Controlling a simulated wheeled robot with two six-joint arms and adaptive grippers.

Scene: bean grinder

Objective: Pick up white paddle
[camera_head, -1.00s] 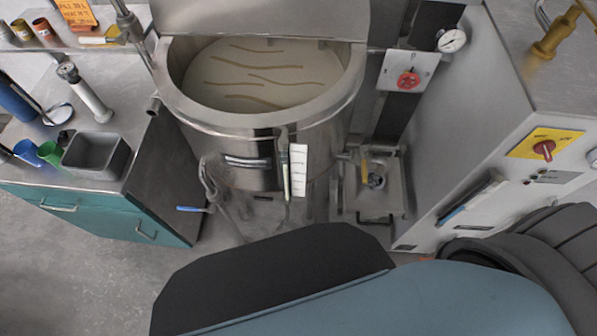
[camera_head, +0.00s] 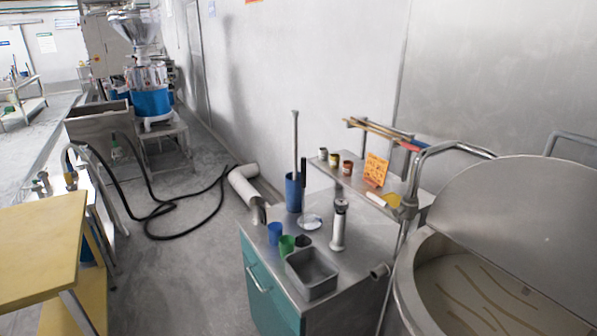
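I cannot tell for certain which thing is the white paddle. A long pale grey shaft (camera_head: 295,135) stands upright in a blue cylindrical holder (camera_head: 292,196) on the steel counter (camera_head: 345,262); its lower end is hidden. Beside it, a dark-handled tool (camera_head: 303,178) has a round whitish head (camera_head: 311,222) at the counter. A small white piece (camera_head: 376,198) lies on the raised shelf at the back. Neither of my grippers is in view.
Blue (camera_head: 274,233) and green (camera_head: 286,245) cups, a grey bin (camera_head: 311,272) and a metal cylinder (camera_head: 339,225) stand on the counter. A large kettle (camera_head: 425,255) is at right. A black hose (camera_head: 165,207) lies on the floor; a yellow table (camera_head: 38,250) is at left.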

